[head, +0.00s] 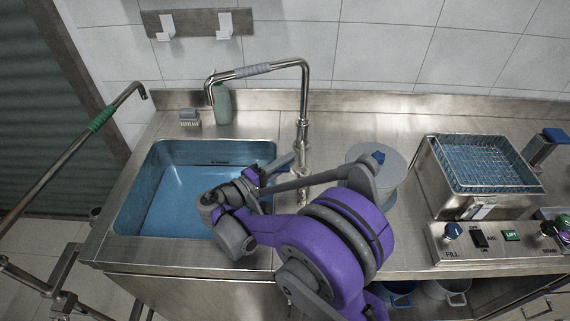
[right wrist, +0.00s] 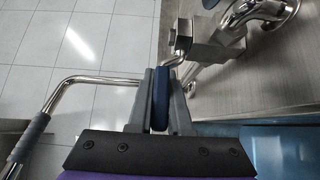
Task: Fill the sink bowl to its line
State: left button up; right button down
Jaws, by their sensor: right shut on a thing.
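The sink bowl (head: 160,185) is a rectangular basin with a blue interior at the left of the steel counter. A small dark mark (head: 218,162) shows on its back wall. I cannot tell the water level. The chrome tap (head: 303,100) stands right of the bowl, its spout reaching left over the bowl's back edge; no stream shows. My right gripper (head: 285,160) is at the tap's base. In the right wrist view, its fingers (right wrist: 160,95) are shut on a blue lever (right wrist: 160,98) joined to a chrome crank. My left gripper is not in view.
A green bottle (head: 222,104) and a brush (head: 190,117) stand behind the bowl. A round grey lid (head: 378,160), a steel bath with a wire basket (head: 485,165) and a control panel (head: 490,243) are to the right. A pipe with a green sleeve (head: 101,120) rises at left.

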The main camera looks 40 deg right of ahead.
jog(key=shift+w, duration=0.1)
jog(key=c, duration=0.8)
grip_release()
jog(key=shift+d, duration=0.1)
jog(key=shift+c, duration=0.2)
jog(key=a, duration=1.1)
jog(key=shift+b, duration=0.3)
